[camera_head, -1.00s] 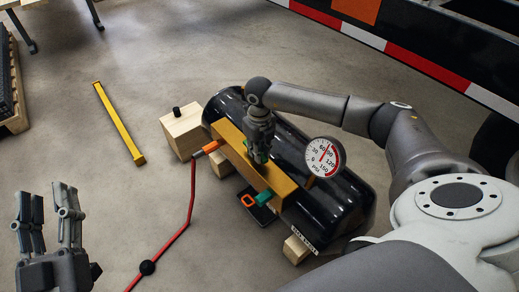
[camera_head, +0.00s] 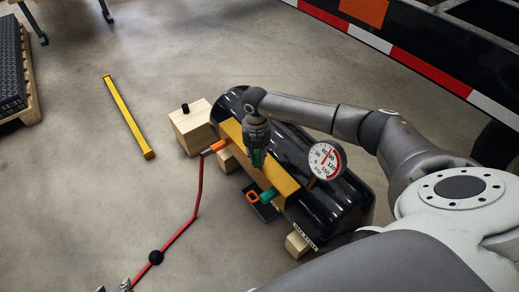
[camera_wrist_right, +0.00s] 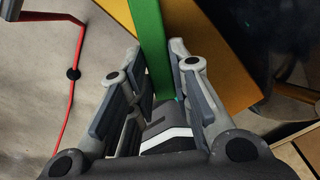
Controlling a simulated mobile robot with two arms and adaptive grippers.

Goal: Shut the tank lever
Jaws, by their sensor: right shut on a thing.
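The black tank (camera_head: 345,200) lies on wooden blocks on the floor, with a yellow-orange bar (camera_head: 233,135) along its near side and a round gauge (camera_head: 325,160) on top. My right gripper (camera_head: 257,160) is over the bar, pointing down. In the right wrist view, the green lever (camera_wrist_right: 148,30) runs between the fingers of the right gripper (camera_wrist_right: 152,65), which is shut on it. The lever's base is outside that view, and the fingers cover much of it in the head view.
A red hose (camera_head: 198,190) with a black ball (camera_head: 156,257) runs from the orange fitting (camera_head: 216,147) across the floor. A teal fitting (camera_head: 268,196) sits at the bar's near end.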

